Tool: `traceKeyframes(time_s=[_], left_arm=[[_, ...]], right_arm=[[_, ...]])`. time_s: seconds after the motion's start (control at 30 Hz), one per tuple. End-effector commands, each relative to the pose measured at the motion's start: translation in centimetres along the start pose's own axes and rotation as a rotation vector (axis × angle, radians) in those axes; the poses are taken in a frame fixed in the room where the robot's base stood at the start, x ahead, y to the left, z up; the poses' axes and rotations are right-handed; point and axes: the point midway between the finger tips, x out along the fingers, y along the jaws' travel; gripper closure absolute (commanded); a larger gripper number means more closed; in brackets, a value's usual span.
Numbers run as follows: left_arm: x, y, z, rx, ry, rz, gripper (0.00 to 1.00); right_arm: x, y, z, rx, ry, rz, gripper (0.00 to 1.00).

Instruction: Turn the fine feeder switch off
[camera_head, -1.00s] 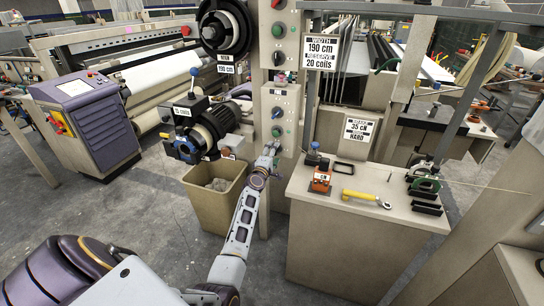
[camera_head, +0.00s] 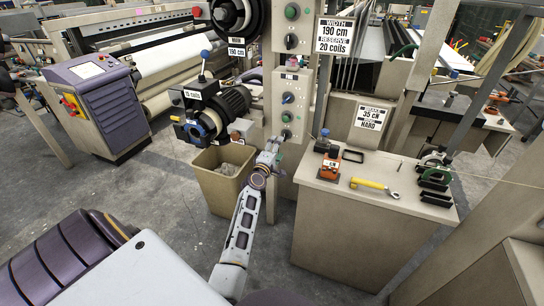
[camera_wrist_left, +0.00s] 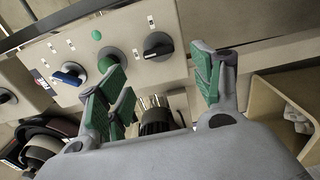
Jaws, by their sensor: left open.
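My left gripper (camera_head: 270,147) is just below and in front of the panel. In the left wrist view the gripper (camera_wrist_left: 163,77) is open and empty, its green-padded fingers spread. No contact is visible. My right gripper is not in view.
A feeder motor (camera_head: 218,108) sits left of the post, above a tan bin (camera_head: 208,184). A beige cabinet (camera_head: 345,225) stands to the right, with a yellow wrench (camera_head: 374,187) and an orange block (camera_head: 329,168) on top.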

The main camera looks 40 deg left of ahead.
Motion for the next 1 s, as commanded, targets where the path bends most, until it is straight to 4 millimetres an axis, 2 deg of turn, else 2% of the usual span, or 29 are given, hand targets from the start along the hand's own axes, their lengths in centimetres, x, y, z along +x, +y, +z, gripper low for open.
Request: traceKeyframes(time_s=[0.3,0.5,1.0], left_arm=[[-3.0,-0.1,0.0,0.001,-0.001,-0.001,0.34],[-4.4,-0.1,0.0,0.0,-0.001,-0.002,0.34],[-4.9,0.0,0.0,0.0,0.0,0.0,0.34]], right_arm=[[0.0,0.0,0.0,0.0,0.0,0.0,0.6],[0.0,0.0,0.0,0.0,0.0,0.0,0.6],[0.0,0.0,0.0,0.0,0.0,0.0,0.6]])
